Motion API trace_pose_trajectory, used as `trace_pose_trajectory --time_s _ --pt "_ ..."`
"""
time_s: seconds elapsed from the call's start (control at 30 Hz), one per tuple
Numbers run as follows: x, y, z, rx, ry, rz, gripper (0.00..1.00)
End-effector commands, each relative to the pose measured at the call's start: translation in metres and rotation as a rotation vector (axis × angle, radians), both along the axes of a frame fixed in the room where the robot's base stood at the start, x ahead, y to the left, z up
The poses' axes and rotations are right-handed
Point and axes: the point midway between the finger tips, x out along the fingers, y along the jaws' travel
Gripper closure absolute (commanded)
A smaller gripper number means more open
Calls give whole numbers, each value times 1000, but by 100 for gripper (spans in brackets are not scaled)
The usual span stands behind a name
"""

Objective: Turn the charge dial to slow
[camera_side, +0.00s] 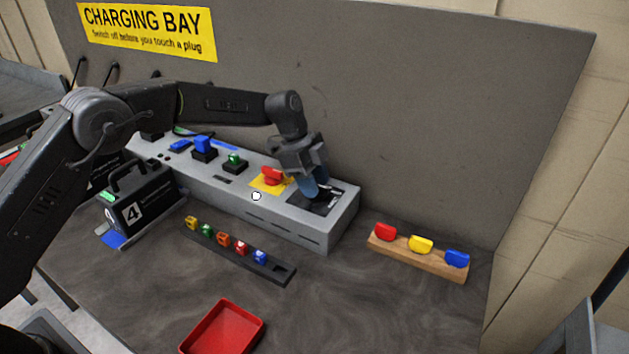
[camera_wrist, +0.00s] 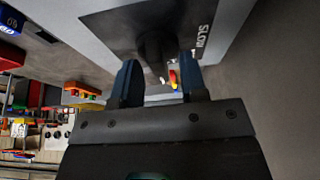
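The charge dial is a dark knob (camera_wrist: 155,46) on a black plate (camera_wrist: 108,24) marked SLOW in the wrist view. In the side view the black plate (camera_side: 325,207) lies at the right end of a long grey console (camera_side: 300,232), and the gripper largely hides the knob. My gripper (camera_side: 316,192) points down over the plate. In the wrist view its two blue fingers (camera_wrist: 158,68) stand apart, one on each side of the knob. I cannot tell whether they touch it. A small white mark shows near the knob; which setting it points to is unclear.
A red switch (camera_side: 271,176) on a yellow plate sits just left of my gripper. A wooden rack (camera_side: 415,257) with three coloured knobs lies right. A dark strip (camera_side: 225,250) of coloured cubes and a red tray (camera_side: 222,330) lie in front. A grey wall stands behind.

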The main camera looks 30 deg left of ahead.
Motion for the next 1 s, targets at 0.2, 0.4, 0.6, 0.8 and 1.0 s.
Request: trace_pose_trajectory --time_s 0.2,0.4,0.6,0.8,1.0 --pt "0 0 0 0 0 0 64" --pt "0 0 0 0 0 0 83" --pt "0 0 0 0 1 0 100" --pt "0 0 0 0 1 2 100" --pt "0 0 0 0 1 42 100"
